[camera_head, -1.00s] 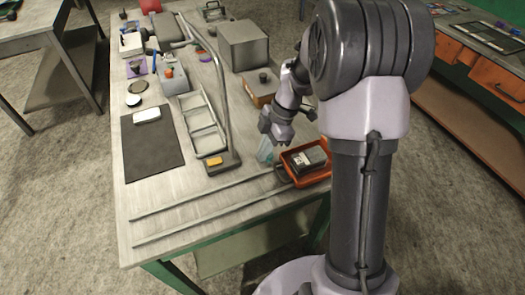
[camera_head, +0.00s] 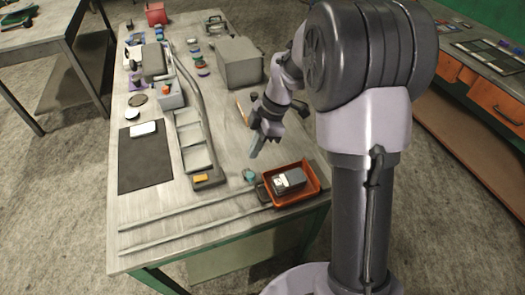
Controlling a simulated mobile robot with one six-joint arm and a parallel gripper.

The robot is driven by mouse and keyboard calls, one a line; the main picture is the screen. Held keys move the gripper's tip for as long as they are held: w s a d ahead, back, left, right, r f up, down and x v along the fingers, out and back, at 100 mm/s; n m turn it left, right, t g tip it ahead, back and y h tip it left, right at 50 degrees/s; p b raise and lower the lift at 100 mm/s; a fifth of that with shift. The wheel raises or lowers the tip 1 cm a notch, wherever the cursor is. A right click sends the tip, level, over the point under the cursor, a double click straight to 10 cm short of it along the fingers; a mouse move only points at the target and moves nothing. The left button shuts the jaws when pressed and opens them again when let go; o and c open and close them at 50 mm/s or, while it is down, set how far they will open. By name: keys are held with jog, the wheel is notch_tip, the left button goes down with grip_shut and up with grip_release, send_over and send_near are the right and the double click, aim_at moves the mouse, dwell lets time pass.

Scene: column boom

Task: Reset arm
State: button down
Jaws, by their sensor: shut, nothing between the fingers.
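My gripper (camera_head: 258,148) hangs at the end of my arm over the right part of the workbench (camera_head: 225,150), pointing down. It is shut and holds nothing. It is above the bench top, behind the orange-red tray (camera_head: 314,186), and apart from it. The tray lies at the near right corner of the bench and holds a dark grey box-shaped item (camera_head: 291,182). A small teal item (camera_head: 249,175) lies on the bench just left of the tray.
A large grey box (camera_head: 239,62) stands behind my gripper. A boom-like frame with an orange block (camera_head: 201,178) lies left of it. Two rails (camera_head: 190,215) run along the near edge. A dark mat (camera_head: 145,160) with a white item (camera_head: 143,128) lies at left.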

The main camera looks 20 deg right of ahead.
jog(key=shift+r, duration=0.2)
jog(key=shift+a, duration=0.1)
jog(key=s+a+r+m+t+b, duration=0.1)
jog(key=s+a+r+m+t, duration=0.1)
jog(key=s+r+m, duration=0.5)
jog(key=s+a+r+m+t+h+b, duration=0.1)
jog(key=s+r+m, duration=0.1)
jog(key=s+m, duration=0.5)
jog(key=s+a+r+m+t+h+b, duration=0.1)
jog(key=s+r+m+t, duration=0.1)
jog(key=s+m, duration=0.5)
jog(key=shift+s+a+r+m+t, duration=0.15)
jog(key=shift+s+r+m+t, duration=0.2)
jog(key=shift+s, duration=0.5)
